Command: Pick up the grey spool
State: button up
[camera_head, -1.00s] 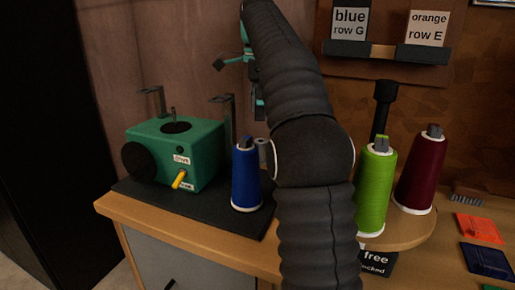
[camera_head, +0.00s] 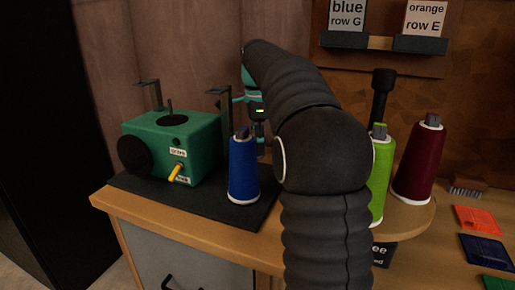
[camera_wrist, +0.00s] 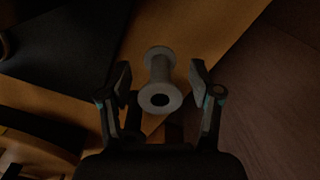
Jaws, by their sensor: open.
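The grey spool (camera_wrist: 158,66) shows in the wrist view, with flanges at both ends and a dark hole in the near end. It lies between the two fingertips of my gripper (camera_wrist: 161,84), in the picture, with a gap on each side. My gripper is open and holds nothing. In the head view my gripper (camera_head: 257,118) hangs behind the blue cone, partly hidden by it and by my arm. I cannot clearly make out the grey spool there.
A blue thread cone (camera_head: 243,170) stands on the black mat (camera_head: 215,207), beside a green winder (camera_head: 172,142) with a yellow lever. A lime cone (camera_head: 378,185) and a maroon cone (camera_head: 419,162) stand to the right. Wall labels hang above. The wooden top's front edge is near.

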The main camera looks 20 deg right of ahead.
jog(key=shift+f, duration=0.7)
jog(key=c, duration=0.8)
jog(key=shift+c, duration=0.2)
